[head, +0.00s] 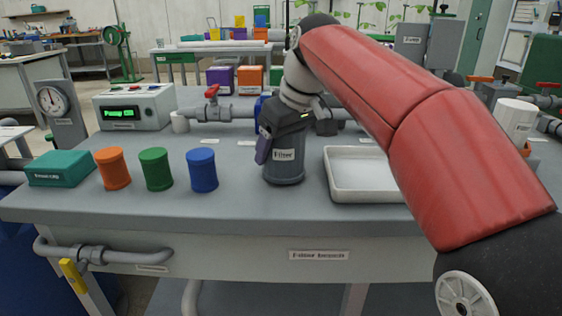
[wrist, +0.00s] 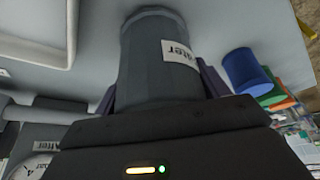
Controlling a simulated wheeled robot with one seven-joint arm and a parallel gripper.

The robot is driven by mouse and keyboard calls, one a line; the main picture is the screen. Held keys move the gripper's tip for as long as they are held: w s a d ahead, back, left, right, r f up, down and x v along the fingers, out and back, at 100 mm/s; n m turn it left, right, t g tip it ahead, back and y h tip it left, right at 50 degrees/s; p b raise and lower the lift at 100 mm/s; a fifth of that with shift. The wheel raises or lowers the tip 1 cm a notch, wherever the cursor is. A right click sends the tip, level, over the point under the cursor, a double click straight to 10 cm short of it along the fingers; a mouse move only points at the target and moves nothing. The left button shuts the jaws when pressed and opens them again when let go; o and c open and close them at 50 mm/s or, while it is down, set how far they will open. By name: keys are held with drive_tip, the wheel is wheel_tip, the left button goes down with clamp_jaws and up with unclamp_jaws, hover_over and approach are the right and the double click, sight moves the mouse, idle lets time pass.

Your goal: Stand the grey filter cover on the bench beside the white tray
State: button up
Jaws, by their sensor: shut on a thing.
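The grey filter cover (head: 284,170) is a dark grey cylinder with a white "Filter" label. It is upright at the bench's (head: 240,215) front middle, just left of the white tray (head: 333,185), with a small gap between them. My gripper (head: 283,138) is shut on it from above, a purple finger showing on its left side. In the wrist view the cover (wrist: 150,60) sits between both fingers, and the tray's corner (wrist: 70,25) shows at upper left. The cover's base is at or very close to the bench top; I cannot tell whether it touches.
Orange (head: 113,169), green (head: 155,169) and blue (head: 202,170) cylinders stand left of the cover, with a teal box (head: 62,168) beyond. A grey pipe with a red valve (head: 212,95) and a pump display box (head: 135,107) are behind. Bare bench lies in front.

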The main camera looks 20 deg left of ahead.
drive_tip(key=shift+f, duration=0.35)
drive_tip(key=o, duration=1)
drive_tip(key=shift+f, duration=0.15)
drive_tip(key=shift+o, duration=0.2)
drive_tip(key=p+v, duration=0.3)
drive_tip(key=v, duration=0.9)
drive_tip(key=shift+r+p, duration=0.25)
drive_tip(key=shift+p, duration=0.05)
drive_tip(key=s+d+f+m, duration=0.2)
drive_tip(key=d, duration=0.3)
drive_tip(key=s+d+f+m+t+h, duration=0.1)
drive_tip(key=s+d+f+m, duration=0.1)
drive_tip(key=d, duration=0.3)
drive_tip(key=s+d+f+m+t+h, duration=0.1)
drive_tip(key=s+d+f+m, duration=0.1)
drive_tip(key=d+f, duration=0.2)
drive_tip(key=shift+s+d, duration=0.15)
drive_tip(key=shift+d, duration=0.3)
drive_tip(key=s+d+f+m+h, duration=0.1)
drive_tip(key=s+d+f+m, duration=0.1)
drive_tip(key=s+d+f, duration=0.3)
drive_tip(key=s+d+f+m+t+h, duration=0.1)
drive_tip(key=s+d+f+m, duration=0.2)
drive_tip(key=f, duration=0.9)
drive_tip(key=s+d, duration=0.3)
drive_tip(key=s, duration=0.1)
drive_tip(key=shift+f+m, duration=0.25)
drive_tip(key=shift+m, duration=0.05)
drive_tip(key=shift+s, duration=0.15)
